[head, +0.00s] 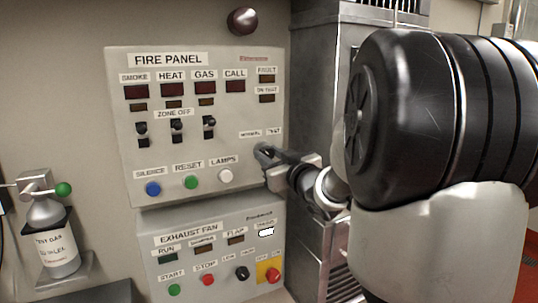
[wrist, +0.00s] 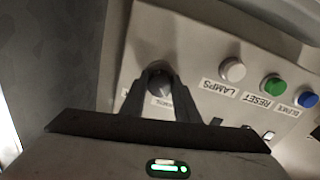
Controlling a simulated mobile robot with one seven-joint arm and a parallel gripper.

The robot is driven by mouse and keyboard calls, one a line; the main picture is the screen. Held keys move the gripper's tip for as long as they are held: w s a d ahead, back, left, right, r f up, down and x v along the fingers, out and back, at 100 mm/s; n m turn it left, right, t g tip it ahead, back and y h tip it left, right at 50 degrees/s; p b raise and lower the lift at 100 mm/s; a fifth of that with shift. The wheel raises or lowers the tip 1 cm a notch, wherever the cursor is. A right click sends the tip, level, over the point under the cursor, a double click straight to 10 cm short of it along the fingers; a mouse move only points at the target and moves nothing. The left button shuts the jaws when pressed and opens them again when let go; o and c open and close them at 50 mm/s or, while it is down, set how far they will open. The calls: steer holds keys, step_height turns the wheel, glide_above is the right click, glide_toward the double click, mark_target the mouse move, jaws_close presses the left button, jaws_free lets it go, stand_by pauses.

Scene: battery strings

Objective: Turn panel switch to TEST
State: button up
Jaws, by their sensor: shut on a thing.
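The fire panel (head: 212,60) hangs on the wall, with small labels above its lower right corner, the right one reading TEST (head: 273,131). Below these labels is the panel switch, mostly hidden by my gripper (head: 264,154) in the head view. In the wrist view the switch's dark round knob (wrist: 160,84) sits between the two fingers of my gripper (wrist: 158,80). The fingers are shut on the knob from both sides. A label just below the knob is partly covered by the fingers. Which way the knob points cannot be told.
Left of the switch are the white LAMPS (head: 225,176), green RESET (head: 191,182) and blue SILENCE (head: 153,189) buttons. The exhaust fan panel (head: 205,265) is below. A metal cabinet (head: 312,70) stands close on the right. A test gas bottle (head: 55,250) is at far left.

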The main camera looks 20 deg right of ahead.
steer(key=m+p, duration=0.3)
steer(key=m, duration=0.1)
steer(key=shift+r+p, duration=0.2)
steer(key=shift+p, duration=0.1)
steer(key=m+p, duration=0.3)
steer(key=m, duration=0.1)
steer(key=shift+m, duration=0.4)
steer(key=m+p, duration=0.2)
steer(key=m, duration=0.2)
steer(key=shift+m+p, duration=0.3)
steer(key=shift+p, duration=0.05)
steer(key=shift+m+p, duration=1.1)
steer(key=shift+m, duration=0.9)
steer(key=shift+f, duration=0.1)
steer(key=o, duration=1)
steer(key=shift+w, duration=0.1)
steer(key=shift+f, duration=0.15)
